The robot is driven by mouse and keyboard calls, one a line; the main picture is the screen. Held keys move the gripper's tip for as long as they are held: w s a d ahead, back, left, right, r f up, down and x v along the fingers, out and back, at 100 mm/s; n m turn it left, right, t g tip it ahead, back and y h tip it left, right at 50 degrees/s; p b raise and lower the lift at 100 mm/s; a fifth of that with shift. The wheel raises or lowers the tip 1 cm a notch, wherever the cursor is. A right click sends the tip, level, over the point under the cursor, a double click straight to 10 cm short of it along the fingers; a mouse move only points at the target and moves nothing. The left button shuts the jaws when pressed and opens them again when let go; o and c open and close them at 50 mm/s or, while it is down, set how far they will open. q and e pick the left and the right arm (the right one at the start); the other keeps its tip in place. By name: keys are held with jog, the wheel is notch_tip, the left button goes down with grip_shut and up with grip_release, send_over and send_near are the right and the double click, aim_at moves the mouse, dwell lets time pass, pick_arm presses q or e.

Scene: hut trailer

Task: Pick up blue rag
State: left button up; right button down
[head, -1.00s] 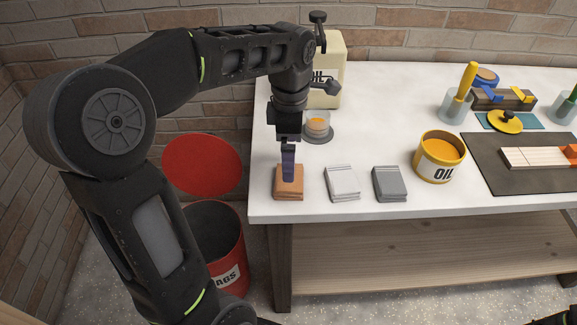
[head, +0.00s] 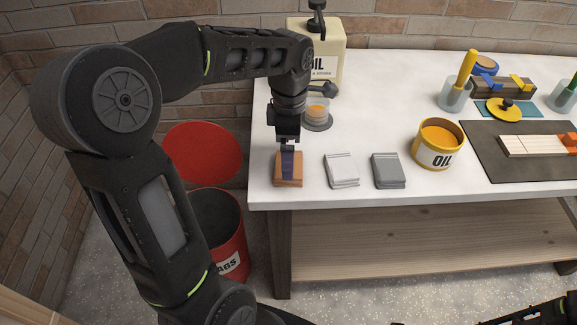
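My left gripper (head: 287,150) points down over the folded orange-brown rag (head: 296,177) at the table's left front corner. A narrow dark blue-purple strip (head: 287,166) extends below the gripper, in front of or on this rag. I cannot tell whether the strip is a blue rag seen edge-on or part of the fingers, nor whether the fingers are shut. A folded white rag (head: 342,170) and a folded grey rag (head: 388,170) lie to the right. No rag is clearly blue. Only dark parts of my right arm show at the lower right edge.
A yellow oil tin (head: 438,145) stands right of the rags.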

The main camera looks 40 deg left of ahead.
aim_at(297, 181)
pick_arm(q)
notch_tip(297, 181, down, 4)
jog(key=shift+s+f+p, duration=0.1)
jog(key=shift+f+p, duration=0.1)
jog(key=shift+p, duration=0.1)
dwell(0.4)
jog(key=c, duration=1.2)
